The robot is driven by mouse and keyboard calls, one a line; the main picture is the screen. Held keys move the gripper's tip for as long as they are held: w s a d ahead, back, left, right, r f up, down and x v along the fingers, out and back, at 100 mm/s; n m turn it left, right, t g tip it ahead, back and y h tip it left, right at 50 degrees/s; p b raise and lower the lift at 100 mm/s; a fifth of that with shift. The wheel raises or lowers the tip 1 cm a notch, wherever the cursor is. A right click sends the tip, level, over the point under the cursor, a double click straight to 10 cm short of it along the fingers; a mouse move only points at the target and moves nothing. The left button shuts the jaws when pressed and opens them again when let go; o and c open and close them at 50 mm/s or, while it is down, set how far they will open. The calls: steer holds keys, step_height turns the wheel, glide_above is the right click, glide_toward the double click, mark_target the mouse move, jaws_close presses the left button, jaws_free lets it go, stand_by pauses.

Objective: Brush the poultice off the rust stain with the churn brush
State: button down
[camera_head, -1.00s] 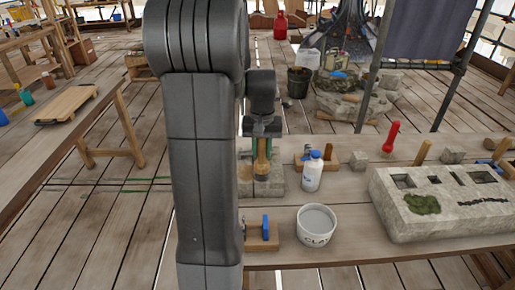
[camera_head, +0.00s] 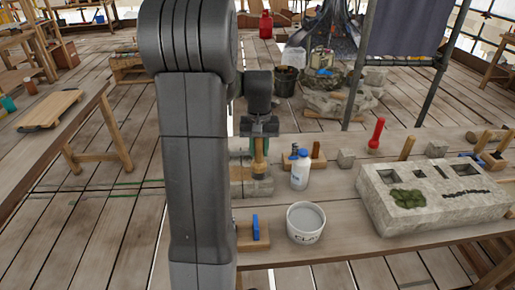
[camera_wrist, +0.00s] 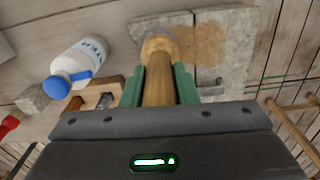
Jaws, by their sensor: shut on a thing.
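My gripper (camera_head: 260,148) is shut on the wooden churn brush (camera_wrist: 158,80); its green fingers clasp the handle from both sides in the wrist view. The brush points down, with its tan head (camera_wrist: 160,44) at the surface of a pale grey stone block (camera_wrist: 232,25); whether the bristles touch is unclear. The block (camera_head: 240,188) also shows in the head view, partly hidden by my arm. An orange-brown rust-coloured patch (camera_wrist: 208,43) lies on the block, beside the brush head. I cannot clearly tell any poultice apart from the stone; the brush head hides part of the surface.
A white bottle with a blue cap (camera_head: 300,172) stands close right of the block. A white clay bucket (camera_head: 305,224) and a blue-topped wooden item (camera_head: 255,228) are in front. A large carved stone (camera_head: 430,215) fills the bench's right.

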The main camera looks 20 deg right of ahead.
steer(key=shift+w+d, duration=0.25)
steer(key=shift+w, duration=0.3)
steer(key=shift+a, duration=0.15)
steer(key=shift+w+a, duration=0.2)
steer(key=shift+a, duration=0.45)
steer(key=shift+w+a, duration=0.2)
steer(key=shift+a, duration=0.4)
steer(key=shift+a, duration=0.1)
steer(key=shift+w+a, duration=0.2)
steer(key=shift+a, duration=0.45)
steer(key=shift+w+a, duration=0.15)
steer(key=shift+a, duration=0.5)
steer(key=shift+a, duration=0.1)
steer(key=shift+w+a+p, duration=0.2)
steer(key=shift+w+a, duration=0.05)
steer(key=shift+a, duration=0.4)
steer(key=shift+w+a+p, duration=0.15)
steer(key=shift+w+a, duration=0.05)
steer(key=shift+a, duration=0.4)
steer(key=shift+a, duration=0.1)
